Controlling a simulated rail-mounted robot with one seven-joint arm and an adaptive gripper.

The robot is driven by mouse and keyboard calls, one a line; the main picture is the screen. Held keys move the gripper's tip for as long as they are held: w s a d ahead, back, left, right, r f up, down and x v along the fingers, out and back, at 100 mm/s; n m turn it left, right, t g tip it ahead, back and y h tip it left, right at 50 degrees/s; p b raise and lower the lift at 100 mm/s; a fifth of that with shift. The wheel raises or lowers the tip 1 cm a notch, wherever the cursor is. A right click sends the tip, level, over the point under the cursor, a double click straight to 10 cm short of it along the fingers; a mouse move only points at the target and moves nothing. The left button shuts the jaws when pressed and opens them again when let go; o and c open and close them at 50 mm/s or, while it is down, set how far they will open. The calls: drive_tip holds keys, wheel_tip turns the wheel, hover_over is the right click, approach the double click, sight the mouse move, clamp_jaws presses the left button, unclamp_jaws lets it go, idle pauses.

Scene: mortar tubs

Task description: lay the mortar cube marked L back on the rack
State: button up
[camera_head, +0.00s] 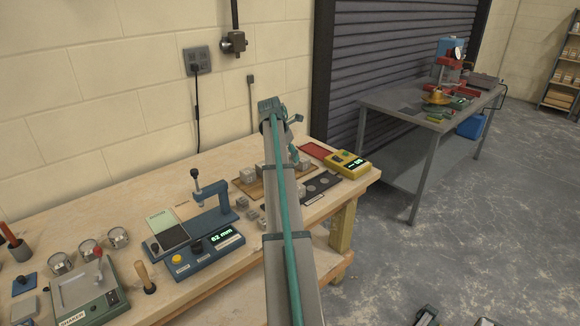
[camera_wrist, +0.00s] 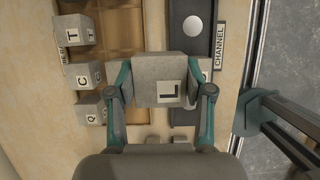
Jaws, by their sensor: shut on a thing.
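The grey mortar cube marked L (camera_wrist: 152,66) is held between the teal fingers of my gripper (camera_wrist: 166,82), its letter facing the wrist camera. Below it in the wrist view, the brown wooden rack (camera_wrist: 118,38) shows partly, with bare room at its top middle. Cubes marked T (camera_wrist: 75,32), C (camera_wrist: 84,76) and Q (camera_wrist: 90,108) are at its left. In the head view, the rack (camera_head: 258,191) bears grey cubes and my arm covers part of it. The gripper and cube L are mostly hidden there. I cannot tell the cube's height above the rack.
A dark tray labelled CHANNEL (camera_wrist: 180,14) with pale discs lies right of the rack. A yellow meter (camera_head: 347,164) and a red tray (camera_head: 314,150) stand beyond. A blue gauge reading 62 mm (camera_head: 215,241) is at the left. Small cubes (camera_head: 250,214) lie before the rack.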

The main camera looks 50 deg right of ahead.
drive_tip(key=w+d+f, duration=0.2)
drive_tip(key=w+d+f+p, duration=0.1)
drive_tip(key=w+d+f, duration=0.1)
drive_tip(key=d+f, duration=0.1)
drive_tip(key=w+d+f+p, duration=0.1)
drive_tip(key=d+f, duration=0.1)
drive_tip(key=shift+w+d+f, duration=0.15)
drive_tip(key=shift+w+f, duration=0.1)
drive_tip(key=shift+w, duration=0.15)
drive_tip(key=shift+d+f+p, duration=0.1)
drive_tip(key=shift+f+p, duration=0.8)
drive_tip(key=shift+f, duration=0.85)
drive_tip(key=shift+f, duration=0.15)
drive_tip(key=o, duration=1.4)
drive_tip(key=b+v, duration=0.2)
drive_tip(key=v, duration=1)
drive_tip(key=shift+w, duration=0.1)
